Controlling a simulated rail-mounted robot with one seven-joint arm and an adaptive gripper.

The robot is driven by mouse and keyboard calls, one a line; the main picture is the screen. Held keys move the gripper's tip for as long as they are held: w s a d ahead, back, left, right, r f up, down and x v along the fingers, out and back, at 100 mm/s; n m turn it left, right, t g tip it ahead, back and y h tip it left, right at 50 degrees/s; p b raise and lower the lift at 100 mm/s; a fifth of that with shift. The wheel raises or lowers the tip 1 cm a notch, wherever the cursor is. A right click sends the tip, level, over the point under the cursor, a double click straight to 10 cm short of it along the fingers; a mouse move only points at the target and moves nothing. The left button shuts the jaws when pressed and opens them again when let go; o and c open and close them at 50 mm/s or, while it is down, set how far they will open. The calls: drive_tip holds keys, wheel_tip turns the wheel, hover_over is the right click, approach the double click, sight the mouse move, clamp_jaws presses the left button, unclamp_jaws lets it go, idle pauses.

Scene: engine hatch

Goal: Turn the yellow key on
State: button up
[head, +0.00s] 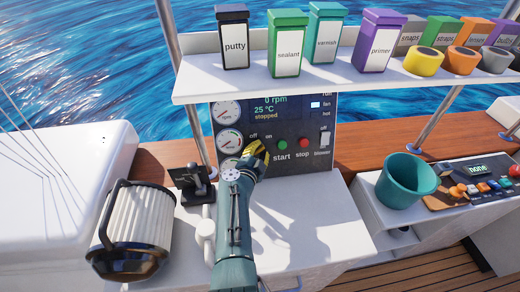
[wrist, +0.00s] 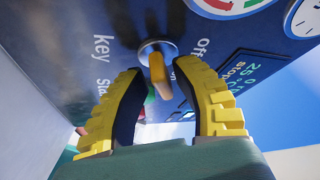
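The yellow key (wrist: 158,70) sits in a round metal lock on the dark panel, between the words "off" and "key" in the wrist view. My gripper (wrist: 163,85) has two yellow fingers, open, one on each side of the key. A gap shows on the left; whether the right finger touches the key I cannot tell. In the head view my gripper (head: 256,152) is at the panel, just below the "off" and "on" labels, and hides the key.
The control panel (head: 300,115) has a green start button (head: 282,145), a red stop button (head: 305,143) and a blower switch (head: 325,138) right of my gripper. A white shelf (head: 340,86) with containers overhangs it. A black lever (head: 190,180) stands close on the left.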

sight(260, 148)
drive_tip(key=shift+o, duration=0.5)
drive_tip(key=shift+r, duration=0.1)
wheel_tip(260, 148, up, 10)
idle(0.4)
